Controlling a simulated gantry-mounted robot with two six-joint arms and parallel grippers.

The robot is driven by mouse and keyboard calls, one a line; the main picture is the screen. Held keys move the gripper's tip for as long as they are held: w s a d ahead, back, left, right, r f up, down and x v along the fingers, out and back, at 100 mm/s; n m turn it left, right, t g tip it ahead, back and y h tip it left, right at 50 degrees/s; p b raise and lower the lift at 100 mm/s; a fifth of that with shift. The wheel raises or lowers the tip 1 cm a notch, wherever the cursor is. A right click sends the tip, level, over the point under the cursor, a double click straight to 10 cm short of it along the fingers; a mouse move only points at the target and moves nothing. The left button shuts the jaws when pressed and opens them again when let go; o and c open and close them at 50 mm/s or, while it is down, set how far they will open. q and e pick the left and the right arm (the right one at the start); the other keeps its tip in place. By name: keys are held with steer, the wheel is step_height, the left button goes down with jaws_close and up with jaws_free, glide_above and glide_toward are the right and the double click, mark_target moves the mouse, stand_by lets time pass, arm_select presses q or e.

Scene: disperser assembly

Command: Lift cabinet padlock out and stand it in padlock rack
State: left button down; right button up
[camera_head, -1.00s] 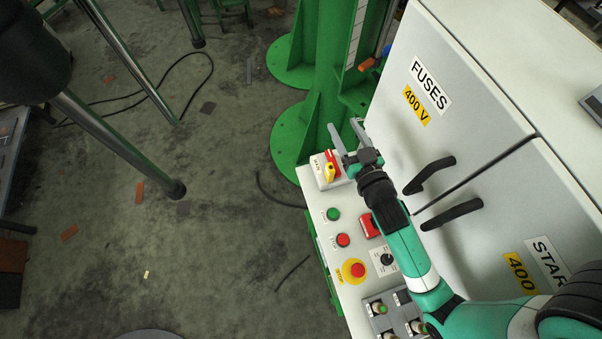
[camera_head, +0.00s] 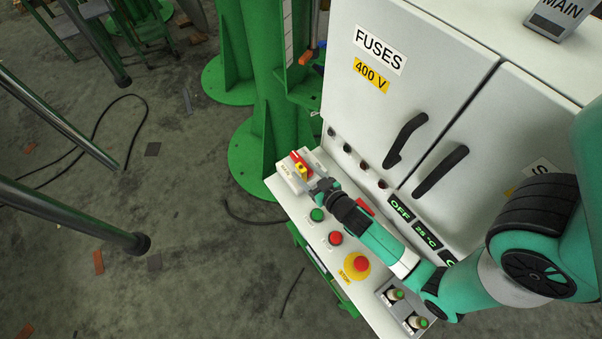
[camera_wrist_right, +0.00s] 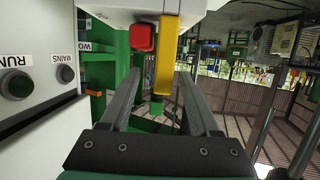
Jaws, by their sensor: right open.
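A narrow yellow piece, which looks like the cabinet padlock (camera_head: 302,173), is at the red main switch (camera_head: 296,158) on the far left corner of the cabinet's control ledge. In the right wrist view the yellow piece (camera_wrist_right: 167,55) hangs beside the red switch part (camera_wrist_right: 143,37), between the fingers of my right gripper (camera_wrist_right: 160,88). The fingers are open, with a gap visible around it. In the head view my right gripper (camera_head: 306,182) is at the switch and partly covers it. My left gripper is not in view. I cannot make out the padlock rack for certain.
The white cabinet doors (camera_head: 400,60) with black handles rise behind the ledge. A green button (camera_head: 317,215), a red button (camera_head: 335,238) and a yellow-ringed stop button (camera_head: 355,265) line the ledge. A grey MAIN-labelled piece (camera_head: 557,18) stands on top. A green column (camera_head: 270,90) stands nearby.

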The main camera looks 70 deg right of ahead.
steer(key=x, duration=0.5)
steer(key=shift+w+r, duration=0.2)
steer(key=shift+w, duration=0.05)
steer(key=shift+a, duration=0.1)
jaws_close()
